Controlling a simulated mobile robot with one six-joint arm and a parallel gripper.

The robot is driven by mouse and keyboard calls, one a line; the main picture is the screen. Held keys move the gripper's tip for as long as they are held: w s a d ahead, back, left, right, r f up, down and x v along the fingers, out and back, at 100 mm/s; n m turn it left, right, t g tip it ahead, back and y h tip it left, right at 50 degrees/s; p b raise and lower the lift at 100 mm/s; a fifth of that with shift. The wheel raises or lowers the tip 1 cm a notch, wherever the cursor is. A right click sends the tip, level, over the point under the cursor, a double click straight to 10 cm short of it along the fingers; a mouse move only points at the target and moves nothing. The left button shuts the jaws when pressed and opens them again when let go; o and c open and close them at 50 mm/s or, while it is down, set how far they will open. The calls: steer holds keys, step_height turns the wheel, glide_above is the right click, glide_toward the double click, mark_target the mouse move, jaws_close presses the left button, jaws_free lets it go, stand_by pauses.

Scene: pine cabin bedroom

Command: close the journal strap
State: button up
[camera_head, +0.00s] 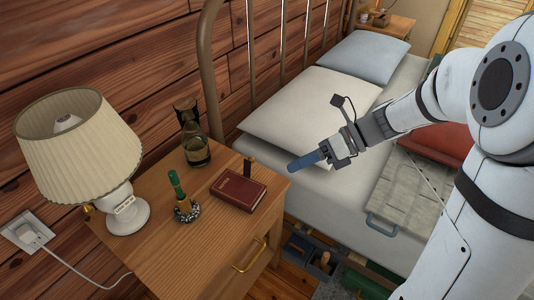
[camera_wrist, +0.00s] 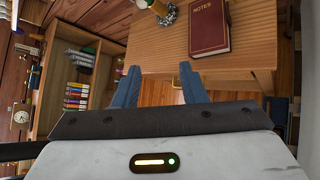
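The journal (camera_head: 238,190) is a dark red book lying flat near the right edge of the wooden nightstand. In the wrist view the journal (camera_wrist: 209,28) shows its cover reading "NOTES". A short dark brown piece (camera_head: 249,166) stands up at its back edge; it may be the strap, but I cannot tell for sure. My gripper (camera_head: 305,161) is right of the nightstand, above the bed's near edge, apart from the journal. In the wrist view its two blue fingers (camera_wrist: 159,82) are spread with nothing between them. The journal's far side is hidden.
A lamp (camera_head: 70,128), a glass bottle (camera_head: 196,150) and a green-topped item in a small dark holder (camera_head: 184,203) stand on the nightstand (camera_head: 160,240). The bed (camera_head: 330,187) lies to the right. The nightstand's front part is clear.

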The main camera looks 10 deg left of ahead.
mark_target(249, 166)
steer(key=w+a+f+m+y+b, duration=0.1)
steer(key=w+f+m+y+b, duration=0.1)
steer(key=w+f+m+b, duration=0.1)
steer(key=w+a+f+m+t+y+b, duration=0.1)
steer(key=w+a+f+m+y+b, duration=0.1)
steer(key=w+f+m+b, duration=0.1)
steer(key=w+a+f+m+y+b, duration=0.1)
steer(key=w+f+m+y+b, duration=0.1)
steer(key=f+m, duration=0.5)
steer(key=shift+w+a+t+y+b, duration=0.2)
steer(key=shift+w+b, duration=0.1)
steer(key=shift+w, duration=0.4)
steer(key=shift+w+a+t+y+b, duration=0.1)
steer(key=shift+w+t+y+b, duration=0.15)
steer(key=shift+w, duration=0.4)
steer(key=shift+w+a+m, duration=0.1)
steer(key=shift+a+m, duration=0.05)
steer(key=shift+m, duration=0.15)
steer(key=a+b, duration=0.1)
steer(key=a, duration=0.1)
steer(key=a+b, duration=0.1)
steer(key=a, duration=0.3)
steer(key=shift+s+b, duration=0.3)
steer(key=shift+b, duration=0.1)
steer(key=shift+a+r, duration=0.15)
steer(key=shift+a, duration=0.55)
steer(key=shift+c, duration=0.6)
jaws_close()
